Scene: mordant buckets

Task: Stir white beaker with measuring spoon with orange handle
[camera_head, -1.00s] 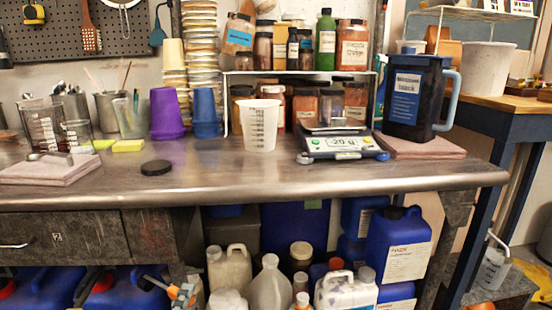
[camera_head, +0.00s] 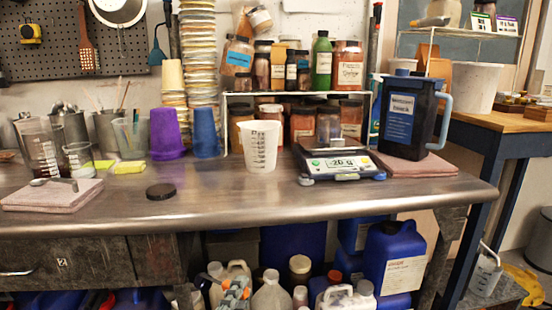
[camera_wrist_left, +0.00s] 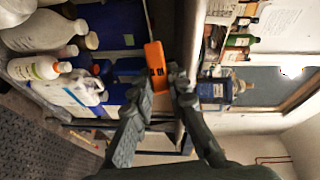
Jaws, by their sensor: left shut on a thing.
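The white beaker (camera_head: 261,147), with dark scale marks, stands upright on the metal bench (camera_head: 235,195), left of the scale. My left gripper (camera_head: 235,288) is low in front of the bench, below its front edge and below the beaker, well apart from it. In the left wrist view its fingers (camera_wrist_left: 163,92) are closed on an orange handle (camera_wrist_left: 156,66), that of the measuring spoon. The spoon's bowl cannot be made out. The inside of the beaker is hidden. My right gripper is not in view.
A digital scale (camera_head: 340,164) stands right of the beaker, a dark pitcher (camera_head: 402,115) on pink cloths further right. Purple (camera_head: 166,133) and blue cups (camera_head: 205,133) stand to the left. A black lid (camera_head: 160,191) lies near the front. Jugs (camera_head: 270,293) stand under the bench.

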